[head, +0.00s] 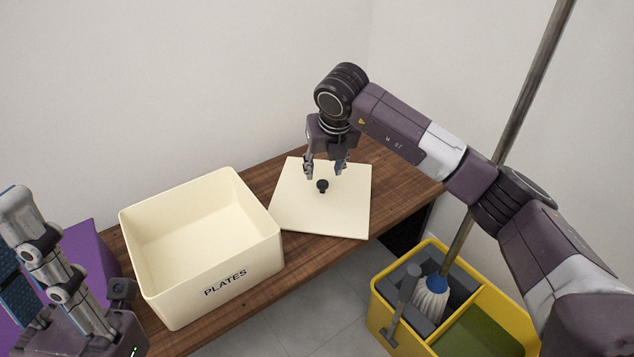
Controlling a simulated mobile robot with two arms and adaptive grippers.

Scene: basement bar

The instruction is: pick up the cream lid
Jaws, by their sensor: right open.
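The cream lid (345,212) lies flat on the wooden bench, right of the cream box. It is a square plate with a small black knob (322,186) near its middle. My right gripper (324,172) points down over the lid, with its fingers apart and empty. The fingertips show just above and to either side of the knob; the exact height gap is hard to judge. My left gripper (48,262) is at the lower left, partly cut off by the frame edge, away from the lid. Its fingertips are not clear.
The open, empty cream box (225,283) marked PLATES stands on the wooden bench (405,180), close to the lid's left edge. A yellow mop bucket (447,338) with a mop (433,292) stands right of the bench, its pole rising behind my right arm. A purple object (90,252) is at left.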

